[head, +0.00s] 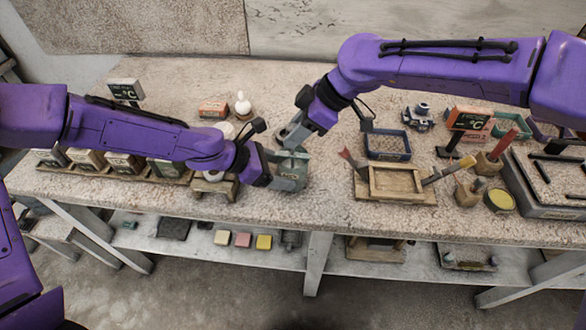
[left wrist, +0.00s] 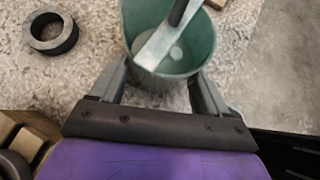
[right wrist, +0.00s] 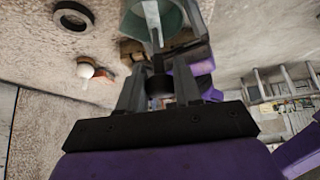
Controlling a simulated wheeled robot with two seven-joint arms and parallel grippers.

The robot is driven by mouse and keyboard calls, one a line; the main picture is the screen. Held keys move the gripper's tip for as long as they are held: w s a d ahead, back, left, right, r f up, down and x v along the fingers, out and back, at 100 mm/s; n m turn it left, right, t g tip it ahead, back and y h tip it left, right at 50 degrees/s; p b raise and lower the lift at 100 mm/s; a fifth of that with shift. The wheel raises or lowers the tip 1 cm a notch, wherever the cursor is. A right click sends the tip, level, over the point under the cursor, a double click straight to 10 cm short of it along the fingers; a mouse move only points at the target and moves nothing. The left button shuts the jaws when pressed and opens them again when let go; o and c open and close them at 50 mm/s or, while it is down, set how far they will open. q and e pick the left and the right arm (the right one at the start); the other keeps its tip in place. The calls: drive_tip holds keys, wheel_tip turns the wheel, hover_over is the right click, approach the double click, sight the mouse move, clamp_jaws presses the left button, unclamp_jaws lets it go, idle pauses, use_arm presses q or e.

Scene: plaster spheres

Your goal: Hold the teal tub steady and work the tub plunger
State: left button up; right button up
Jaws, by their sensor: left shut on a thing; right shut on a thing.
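The teal tub (head: 293,166) stands on the speckled worktop near the middle of the head view. My left gripper (head: 283,182) is shut on its side, with one finger on either side of the tub in the left wrist view (left wrist: 203,48). The tub plunger (left wrist: 165,38) is a grey shaft with a dark handle, reaching down into the tub at a slant in that view. My right gripper (right wrist: 158,88), above the tub, is shut on the plunger's dark handle (right wrist: 158,64). The plunger's lower end is inside the tub.
A dark ring with a grey top (left wrist: 52,33) lies beside the tub. A blue tray (head: 388,146) and a wooden frame (head: 397,181) stand to the right. A white bulb-shaped piece (head: 242,106) stands behind. The worktop's front edge runs close below the tub.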

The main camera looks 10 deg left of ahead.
sight(296, 154)
drive_tip(key=shift+f, duration=1.75)
drive_tip(key=shift+r, duration=2.3)
drive_tip(key=shift+f, duration=2.3)
drive_tip(key=shift+r, duration=0.1)
